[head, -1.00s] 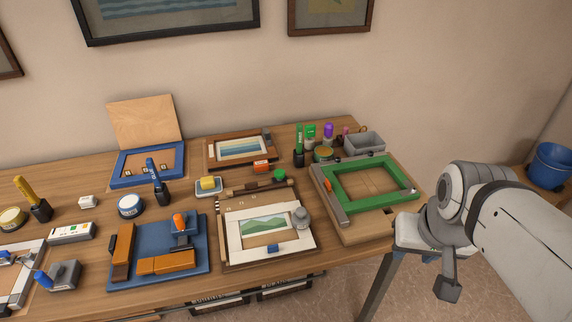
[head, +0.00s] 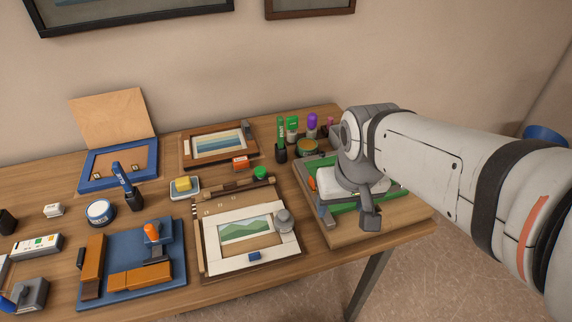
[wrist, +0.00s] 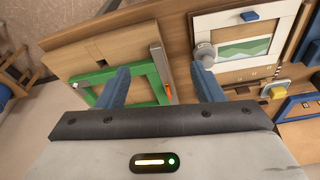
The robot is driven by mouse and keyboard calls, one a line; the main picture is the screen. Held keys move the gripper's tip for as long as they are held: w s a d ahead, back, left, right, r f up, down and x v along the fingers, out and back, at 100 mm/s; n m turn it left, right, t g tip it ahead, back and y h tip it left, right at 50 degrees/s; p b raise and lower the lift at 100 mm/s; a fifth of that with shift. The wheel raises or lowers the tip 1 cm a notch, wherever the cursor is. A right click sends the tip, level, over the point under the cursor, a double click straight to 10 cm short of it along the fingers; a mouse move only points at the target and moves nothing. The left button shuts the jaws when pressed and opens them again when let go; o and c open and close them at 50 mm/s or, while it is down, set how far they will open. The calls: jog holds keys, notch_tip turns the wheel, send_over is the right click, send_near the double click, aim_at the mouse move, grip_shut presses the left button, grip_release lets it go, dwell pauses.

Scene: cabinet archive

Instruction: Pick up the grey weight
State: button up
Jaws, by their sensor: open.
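The grey weight (head: 285,218) is a small round piece with a knob. It stands on the right border of a white picture mount (head: 208,240) with a green landscape. It also shows in the wrist view (wrist: 206,50), just beyond the tip of my right-hand finger. My gripper (wrist: 160,70) is open and empty, its two blue fingers apart above the green frame's side of the table.
The green frame (wrist: 148,88) on its wooden board, with a grey bar and orange piece, lies beside the mount. Green and purple-capped bottles (head: 312,124) stand behind it. A blue tray (head: 170,270) with orange blocks is left of the mount.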

jog(key=shift+o, duration=0.9)
jog(key=w+a+f+n+g, duration=0.1)
jog(key=w+a+f+n, duration=0.2)
jog(key=w+a, duration=0.3)
jog(key=shift+w+f+g, duration=0.3)
jog(key=shift+w+f, duration=0.05)
jog(key=shift+w, duration=0.15)
jog(key=n+g, duration=0.1)
jog(key=n, duration=0.2)
send_over(284, 211)
jog(key=f, duration=0.3)
jog(key=shift+w+a+f, duration=0.1)
jog(key=shift+a+f, duration=0.1)
jog(key=shift+f, duration=0.2)
jog(key=shift+a+f, duration=0.1)
jog(key=shift+f, duration=0.25)
jog(key=f, duration=0.4)
jog(key=f+p, duration=0.1)
jog(key=f, duration=0.2)
jog(key=shift+d+f, duration=0.1)
jog(key=shift+d, duration=0.15)
jog(key=c, duration=1.5)
